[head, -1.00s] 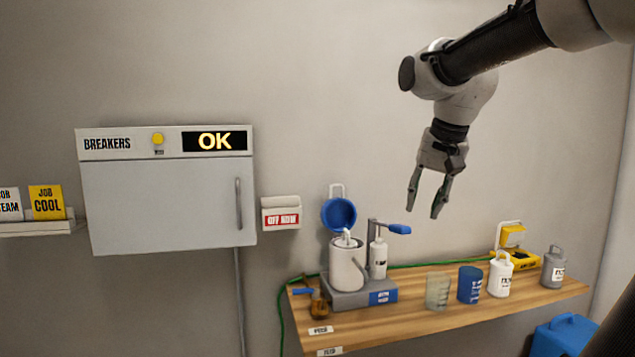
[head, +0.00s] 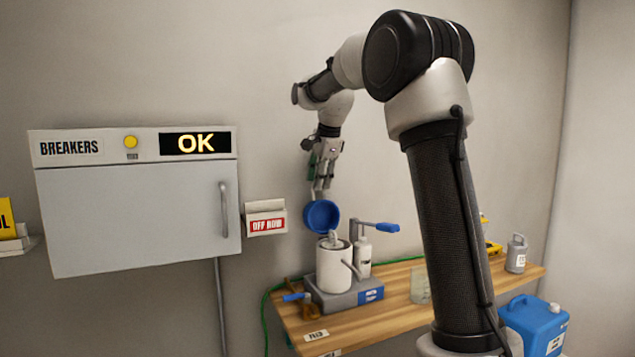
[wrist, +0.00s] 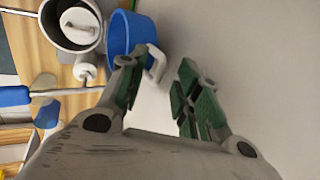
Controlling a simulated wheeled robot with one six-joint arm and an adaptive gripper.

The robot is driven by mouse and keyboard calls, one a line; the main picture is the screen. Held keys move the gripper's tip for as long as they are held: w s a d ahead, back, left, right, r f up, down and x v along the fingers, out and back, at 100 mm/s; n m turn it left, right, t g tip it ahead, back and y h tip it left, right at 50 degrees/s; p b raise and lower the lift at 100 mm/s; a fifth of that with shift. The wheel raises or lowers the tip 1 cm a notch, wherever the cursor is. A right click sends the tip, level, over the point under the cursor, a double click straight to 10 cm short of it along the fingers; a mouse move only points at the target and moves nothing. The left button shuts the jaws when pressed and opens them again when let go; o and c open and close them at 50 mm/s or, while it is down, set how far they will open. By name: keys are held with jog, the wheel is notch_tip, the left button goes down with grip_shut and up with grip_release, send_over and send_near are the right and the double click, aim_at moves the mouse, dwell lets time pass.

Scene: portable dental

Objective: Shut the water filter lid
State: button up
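The water filter (head: 333,270) is a white canister on a grey base, with its top open and a white insert (wrist: 80,22) showing inside. Its blue lid (head: 322,216) is open, tipped up at the back of the canister on the wall side. A white loop handle (wrist: 156,64) sticks out from the lid. My gripper (head: 322,190) is just above the lid, pointing down. In the wrist view its green-padded fingers are apart, with the left fingertip beside the lid and handle. Whether it touches them I cannot tell.
A pump with a blue lever (head: 388,228) stands right of the canister. A clear cup (head: 420,284) is on the wooden bench (head: 385,320). My arm hides the bench's middle right. The breaker cabinet (head: 135,215) and a small labelled box (head: 265,218) are on the left wall.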

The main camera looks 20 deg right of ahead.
jog(key=shift+w+f, duration=0.25)
jog(key=shift+f, duration=0.35)
jog(key=shift+c, duration=0.2)
grip_shut()
jog(key=shift+s, duration=0.1)
